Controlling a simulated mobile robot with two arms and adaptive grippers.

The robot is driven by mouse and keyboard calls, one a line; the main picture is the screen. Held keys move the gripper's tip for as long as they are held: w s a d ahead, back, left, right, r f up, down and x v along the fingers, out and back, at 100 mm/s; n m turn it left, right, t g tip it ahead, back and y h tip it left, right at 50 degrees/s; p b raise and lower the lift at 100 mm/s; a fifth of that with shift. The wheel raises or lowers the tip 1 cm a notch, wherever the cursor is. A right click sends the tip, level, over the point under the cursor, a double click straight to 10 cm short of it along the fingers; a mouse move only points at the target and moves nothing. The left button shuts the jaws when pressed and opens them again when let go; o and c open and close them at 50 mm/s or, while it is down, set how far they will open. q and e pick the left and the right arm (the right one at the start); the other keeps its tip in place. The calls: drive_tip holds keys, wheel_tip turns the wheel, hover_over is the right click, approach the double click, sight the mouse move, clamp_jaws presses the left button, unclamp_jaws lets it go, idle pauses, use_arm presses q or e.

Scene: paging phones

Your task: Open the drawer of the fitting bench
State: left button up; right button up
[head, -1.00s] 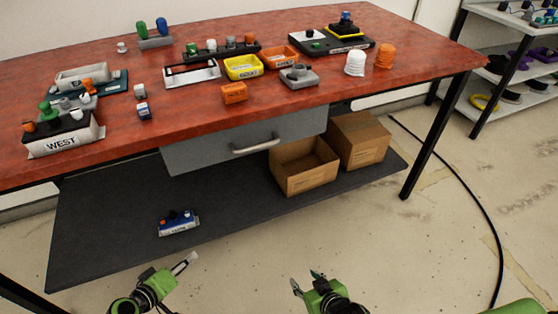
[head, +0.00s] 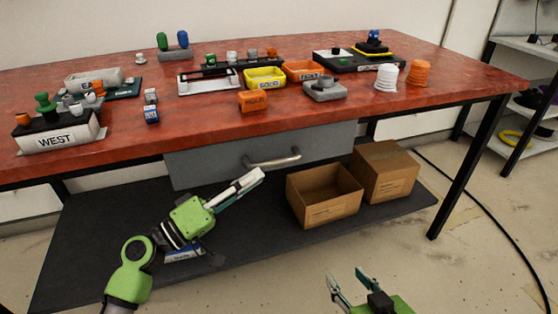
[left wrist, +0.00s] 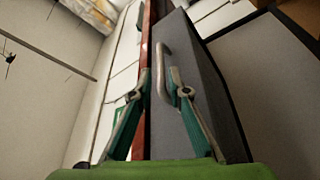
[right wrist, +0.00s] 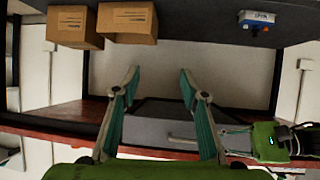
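The fitting bench (head: 330,125) has a red top and a grey drawer (head: 215,162) below it. The drawer front sits under the bench edge and looks shut. Its metal bar handle (head: 272,162) also shows in the left wrist view (left wrist: 161,62), with the drawer front (left wrist: 205,85) beside it. My left gripper (head: 256,174) is just in front of and below the handle. In the left wrist view its fingers (left wrist: 160,75) are partly apart, with the handle lined up between the tips; contact cannot be told. My right gripper (head: 348,277) is open and empty, low in front of the bench.
A dark lower shelf (head: 110,225) bears an open cardboard box (head: 325,195), a second box (head: 385,172) and a blue unit (head: 185,254) partly behind my left arm. Trays and parts crowd the bench top.

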sight(278, 162)
use_arm(q)
drive_tip(key=x, duration=0.7)
drive_tip(key=shift+w+d+p, duration=0.3)
use_arm(e)
drive_tip(key=s+f+g, duration=0.1)
drive_tip(key=s+d+f+g, duration=0.1)
drive_tip(key=f, duration=0.1)
drive_tip(key=shift+s+h, duration=0.25)
drive_tip(key=shift+h, duration=0.05)
use_arm(q)
clamp_jaws()
